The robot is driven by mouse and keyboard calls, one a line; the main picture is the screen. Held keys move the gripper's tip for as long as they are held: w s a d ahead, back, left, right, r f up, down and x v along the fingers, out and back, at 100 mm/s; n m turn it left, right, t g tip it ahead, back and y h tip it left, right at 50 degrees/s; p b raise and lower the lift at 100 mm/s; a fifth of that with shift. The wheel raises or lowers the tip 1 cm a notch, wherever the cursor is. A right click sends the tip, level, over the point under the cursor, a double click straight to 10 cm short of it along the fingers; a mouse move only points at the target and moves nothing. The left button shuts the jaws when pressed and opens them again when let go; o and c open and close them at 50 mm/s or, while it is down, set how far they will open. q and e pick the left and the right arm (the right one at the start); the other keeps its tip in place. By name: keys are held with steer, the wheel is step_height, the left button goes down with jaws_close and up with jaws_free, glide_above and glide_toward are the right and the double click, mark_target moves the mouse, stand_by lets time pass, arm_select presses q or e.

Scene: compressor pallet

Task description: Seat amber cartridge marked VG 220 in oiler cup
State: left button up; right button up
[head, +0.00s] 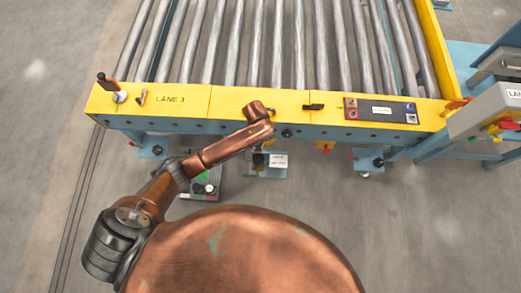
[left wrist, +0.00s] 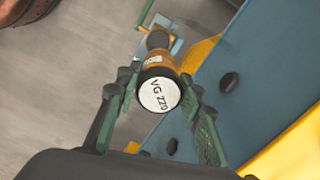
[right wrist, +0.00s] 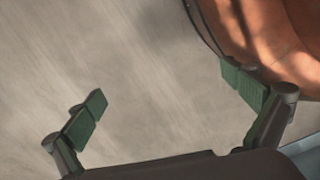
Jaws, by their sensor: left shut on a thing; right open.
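The cartridge (left wrist: 158,95) shows in the left wrist view with its round white VG 220 end towards the camera and an amber body behind. My left gripper (left wrist: 160,103) is shut on it, one green finger on each side. Beyond the amber body is a dark round part (left wrist: 158,40), above a pale blue plate (left wrist: 176,48). I cannot tell whether this part is the cartridge's far end or the oiler cup. In the head view, my left arm hides the gripper and cartridge. My right gripper (right wrist: 167,105) is open and empty above bare floor.
A yellow-and-blue conveyor frame (head: 180,101) marked LANE 3 crosses the head view, with rollers (head: 235,45) behind it. A grey control box (head: 490,110) stands at right.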

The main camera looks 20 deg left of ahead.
arm_select(q)
steer(key=shift+s+f, duration=0.1)
steer(key=shift+f, duration=0.35)
steer(key=shift+f+m, duration=0.3)
steer(key=shift+f, duration=0.1)
steer(key=f+b, duration=0.1)
steer(key=f, duration=0.2)
steer(key=f+b, duration=0.1)
steer(key=f, duration=0.1)
steer(key=shift+d+b, duration=0.25)
steer(key=shift+b, duration=0.1)
arm_select(e)
steer(key=w+a+r+b, duration=0.2)
steer(key=w+r, duration=0.1)
steer(key=r, duration=0.6)
steer(key=w+a+r+b, duration=0.2)
steer(key=r, duration=0.6)
arm_select(q)
step_height(320, 180, down, 8)
steer(key=shift+f, duration=0.2)
step_height(320, 180, down, 4)
steer(key=shift+r+b, duration=0.1)
steer(key=shift+b, duration=1.15)
jaws_close()
arm_select(e)
steer(key=w+a+f+t+y, duration=0.1)
steer(key=w+a+f+t, duration=0.1)
steer(key=w, duration=0.3)
steer(key=shift+a+f+y, duration=0.4)
steer(key=shift+a+f, duration=0.35)
